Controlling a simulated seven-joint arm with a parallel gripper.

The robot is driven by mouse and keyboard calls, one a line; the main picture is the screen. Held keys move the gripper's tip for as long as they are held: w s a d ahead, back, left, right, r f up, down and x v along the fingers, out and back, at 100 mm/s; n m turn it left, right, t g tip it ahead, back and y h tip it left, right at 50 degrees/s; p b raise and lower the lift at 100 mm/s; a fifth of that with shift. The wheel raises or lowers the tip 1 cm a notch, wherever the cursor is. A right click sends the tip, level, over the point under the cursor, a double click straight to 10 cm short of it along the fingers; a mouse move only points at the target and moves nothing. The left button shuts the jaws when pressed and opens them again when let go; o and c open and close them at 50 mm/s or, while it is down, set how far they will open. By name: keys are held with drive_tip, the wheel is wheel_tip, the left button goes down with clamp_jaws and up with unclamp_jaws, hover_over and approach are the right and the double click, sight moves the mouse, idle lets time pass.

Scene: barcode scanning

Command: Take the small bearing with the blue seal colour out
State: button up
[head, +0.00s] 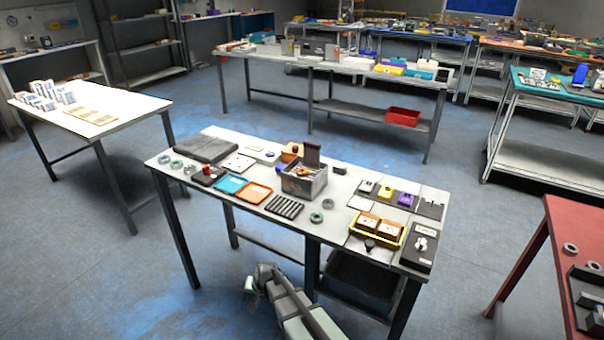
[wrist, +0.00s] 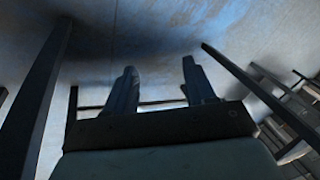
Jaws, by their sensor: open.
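Several small ring-shaped bearings lie on the near white table. Three are at its left end: one at the outer edge (head: 164,159), one beside it with a greenish face (head: 176,165), and a grey-looking one (head: 190,170). Two more lie right of the middle: one farther back (head: 328,204) and one nearer the front edge with a green face (head: 316,218). They are too small to tell which has a blue seal. My gripper (wrist: 158,68) is open and empty in the wrist view, with floor and table legs beyond it. In the head view my arm is low, before the table's front edge.
The table (head: 229,147) holds a grey box (head: 304,184) with a raised lid, a blue tray (head: 230,183), an orange tray (head: 255,193), a black slotted rack (head: 284,207) and a yellow case (head: 376,230). A red table (head: 545,262) stands at the right. Floor is open at the left.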

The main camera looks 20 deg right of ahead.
drive_tip(key=w+a+r+m+t+y, duration=0.1)
drive_tip(key=w+a+r+t, duration=0.1)
drive_tip(key=w+a+r, duration=0.35)
drive_tip(key=w+a+r+t+y, duration=0.1)
drive_tip(key=w+a+r, duration=0.1)
drive_tip(key=w+r, duration=0.55)
drive_tip(key=w+a+r+m+t, duration=0.1)
drive_tip(key=w+a+r+t, duration=0.1)
drive_tip(key=w+a+r, duration=0.35)
drive_tip(key=w+a+r+m+t+y, duration=0.1)
drive_tip(key=w+r, duration=0.2)
drive_tip(key=r, duration=0.4)
drive_tip(key=w+a+r+t+y, duration=0.1)
drive_tip(key=w+r, duration=0.2)
drive_tip(key=r, duration=0.4)
wheel_tip(320, 180, up, 21)
drive_tip(key=m+g+h, duration=0.4)
drive_tip(key=m+g, duration=0.3)
drive_tip(key=m, duration=1.4)
hover_over(302, 170)
drive_tip(key=s+d, duration=0.4)
drive_tip(key=s, duration=0.1)
drive_tip(key=x, duration=1.3)
drive_tip(key=shift+w+f, duration=0.1)
drive_tip(key=shift+w, duration=0.25)
drive_tip(key=shift+c, duration=0.5)
